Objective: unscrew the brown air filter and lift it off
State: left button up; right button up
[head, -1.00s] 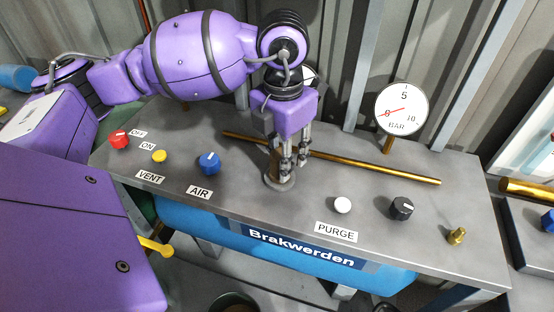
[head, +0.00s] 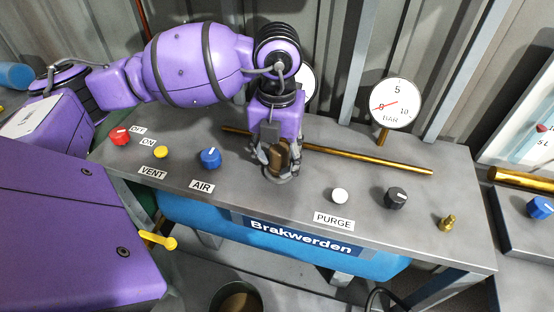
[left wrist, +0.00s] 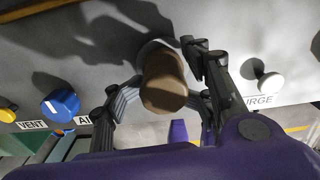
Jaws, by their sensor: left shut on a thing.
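The brown air filter (head: 279,155) is a short brown cylinder at the middle of the grey panel top, partly covered by my fingers. My left gripper (head: 276,161) reaches down over it from above and is shut on it, with fingers on both sides. In the left wrist view the filter (left wrist: 163,82) stands between the fingers of the left gripper (left wrist: 165,97), above a pale round base (left wrist: 150,48). I cannot tell whether its lower end still touches that base. My right gripper is not in view.
A brass pipe (head: 370,162) runs along the panel behind the filter. A pressure gauge (head: 393,104) stands at the back right. Blue air knob (head: 210,158), yellow knob (head: 161,152) and red knob (head: 119,135) lie left; white purge button (head: 340,195) and black knob (head: 396,198) lie right.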

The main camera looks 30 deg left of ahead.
aim_at(281, 148)
pick_arm(q)
jog(key=shift+w+d+r, duration=0.2)
jog(key=shift+r, duration=0.35)
jog(key=shift+c, duration=0.4)
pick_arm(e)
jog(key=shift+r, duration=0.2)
pick_arm(q)
jog(key=shift+r+p, duration=0.15)
jog(key=shift+p, duration=0.2)
jog(key=shift+c, duration=0.8)
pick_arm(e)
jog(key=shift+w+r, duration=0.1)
pick_arm(q)
jog(key=shift+c, duration=1)
jog(key=shift+s, duration=0.1)
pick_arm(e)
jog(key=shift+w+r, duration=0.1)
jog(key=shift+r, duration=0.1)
